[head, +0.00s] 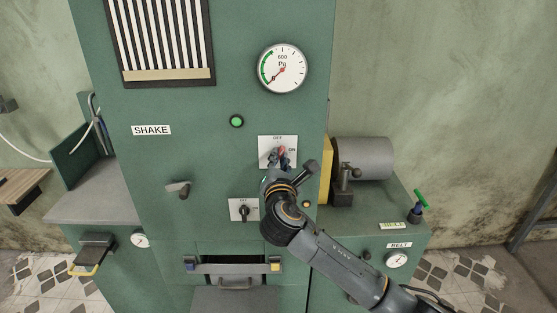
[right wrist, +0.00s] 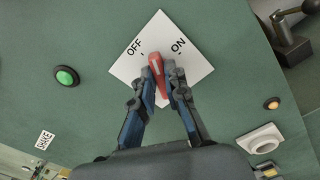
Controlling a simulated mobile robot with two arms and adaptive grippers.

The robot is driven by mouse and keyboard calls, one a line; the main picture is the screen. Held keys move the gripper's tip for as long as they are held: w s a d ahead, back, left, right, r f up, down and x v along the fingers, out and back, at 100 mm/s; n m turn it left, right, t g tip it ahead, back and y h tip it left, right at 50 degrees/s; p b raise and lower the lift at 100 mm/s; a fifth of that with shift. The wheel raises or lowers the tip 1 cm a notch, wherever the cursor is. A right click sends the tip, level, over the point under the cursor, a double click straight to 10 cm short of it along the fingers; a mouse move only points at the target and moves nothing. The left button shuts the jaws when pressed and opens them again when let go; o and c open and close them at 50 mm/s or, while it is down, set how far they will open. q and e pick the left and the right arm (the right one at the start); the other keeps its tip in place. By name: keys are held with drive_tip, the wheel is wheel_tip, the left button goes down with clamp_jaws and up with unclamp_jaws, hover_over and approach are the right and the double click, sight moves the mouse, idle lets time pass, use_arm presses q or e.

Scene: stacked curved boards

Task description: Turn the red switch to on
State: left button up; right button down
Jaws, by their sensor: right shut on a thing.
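The red switch (right wrist: 157,72) is a small handle on a white square plate (right wrist: 190,75) marked OFF and ON. In the right wrist view its upper end lies between the two labels. In the head view the red switch (head: 282,151) shows on its plate (head: 264,146) on the green machine, partly covered by my fingers. My right gripper (right wrist: 161,78) has one finger on each side of the red handle and is shut on it. In the head view my right gripper (head: 279,160) is in front of the plate's lower part. My left gripper is not in view.
A lit green button (head: 236,121) is left of the plate, and a pressure gauge (head: 282,69) is above. A black switch (head: 243,211) sits below. A grey lever (head: 179,189) sticks out at lower left.

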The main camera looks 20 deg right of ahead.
drive_tip(key=m, duration=0.3)
drive_tip(key=m+b, duration=0.1)
drive_tip(key=m, duration=0.2)
drive_tip(key=shift+d+f+m, duration=0.1)
drive_tip(key=shift+f+m, duration=0.1)
drive_tip(key=shift+m, duration=0.1)
drive_tip(key=m+b, duration=0.1)
drive_tip(key=m, duration=0.4)
drive_tip(key=shift+f+b, duration=0.1)
drive_tip(key=shift+b, duration=0.25)
drive_tip(key=shift+m, duration=0.4)
drive_tip(key=c, duration=1.4)
unclamp_jaws()
drive_tip(key=shift+o, duration=0.2)
drive_tip(key=shift+s, duration=0.1)
drive_tip(key=v, duration=1.2)
